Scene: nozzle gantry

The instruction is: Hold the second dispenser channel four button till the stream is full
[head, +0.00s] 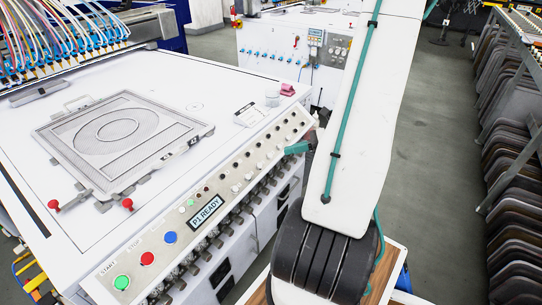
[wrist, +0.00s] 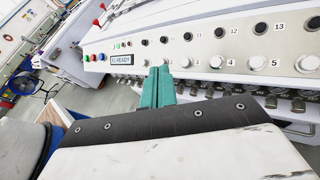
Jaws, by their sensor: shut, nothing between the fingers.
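A slanted silver control panel (head: 160,242) on the near white machine carries a display (head: 206,211) reading "P1 READY"; the display also shows in the wrist view (wrist: 122,59). In the wrist view, a lower row of white buttons has numerals beside it, with a "4" between one white button (wrist: 216,62) and another (wrist: 257,62); I cannot tell which it names. My gripper (head: 298,148) has green fingers, shut and empty. In the wrist view my gripper (wrist: 158,84) is in front of the panel's lower edge, left of the "4". Contact with the panel cannot be told.
Green, red and blue buttons (head: 170,237) sit at the panel's near end. Metal nozzles (head: 197,252) line up below it. A framed screen (head: 125,140) lies on the white table. A second white machine (head: 290,58) stands behind. A rack of boards (head: 515,150) is at right, beyond clear floor.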

